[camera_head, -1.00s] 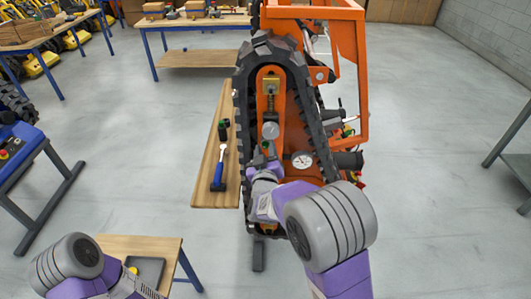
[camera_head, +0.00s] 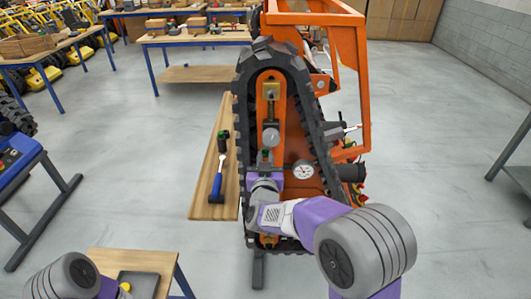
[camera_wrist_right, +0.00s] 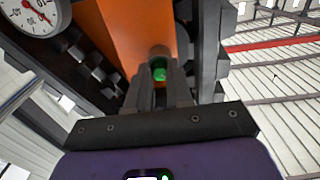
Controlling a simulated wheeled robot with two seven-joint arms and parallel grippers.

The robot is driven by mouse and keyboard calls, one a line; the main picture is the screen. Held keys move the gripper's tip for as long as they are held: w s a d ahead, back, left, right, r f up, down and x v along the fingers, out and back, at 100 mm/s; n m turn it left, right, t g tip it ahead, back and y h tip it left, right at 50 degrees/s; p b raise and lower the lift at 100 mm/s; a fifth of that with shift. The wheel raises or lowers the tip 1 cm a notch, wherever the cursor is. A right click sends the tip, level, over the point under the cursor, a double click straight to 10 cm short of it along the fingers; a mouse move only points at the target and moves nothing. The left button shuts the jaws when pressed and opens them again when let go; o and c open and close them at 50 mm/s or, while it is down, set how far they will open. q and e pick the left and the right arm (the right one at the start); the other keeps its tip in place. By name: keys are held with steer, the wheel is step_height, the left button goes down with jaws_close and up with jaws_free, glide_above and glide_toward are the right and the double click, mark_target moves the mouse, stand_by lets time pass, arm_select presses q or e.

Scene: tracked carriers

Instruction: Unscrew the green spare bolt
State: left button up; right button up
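The green spare bolt (camera_wrist_right: 159,72) shows as a small green head at the end of a grey fitting on the orange track frame, in the right wrist view. My right gripper (camera_wrist_right: 160,85) has its narrow fingertips on either side of it, with a slim gap between the fingers. Whether they press on the bolt is too small to tell. In the head view my right gripper (camera_head: 265,168) is at the middle of the carrier's track, and the bolt is mostly hidden there. My left arm shows at the bottom left, but its gripper is out of view.
A pressure gauge (camera_head: 303,170) sits right beside the gripper. The black rubber track (camera_head: 241,110) surrounds the frame. A wooden board (camera_head: 228,205) left of it carries a blue-handled hammer (camera_head: 216,186) and a dark green-topped item (camera_head: 223,142). A table corner (camera_head: 130,262) is near my left arm.

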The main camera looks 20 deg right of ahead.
jaws_close()
steer(key=shift+n+p, duration=0.3)
steer(key=shift+p, duration=0.1)
steer(key=n+p, duration=0.3)
steer(key=n, duration=0.1)
steer(key=n+p, duration=0.3)
steer(key=p, duration=0.1)
steer(key=shift+r+n, duration=0.2)
steer(key=shift+n, duration=0.2)
steer(key=shift+n+p, duration=0.4)
steer(key=shift+p, duration=0.15)
steer(key=shift+f+n, duration=0.15)
steer(key=shift+n, duration=0.15)
steer(key=shift+f, duration=0.1)
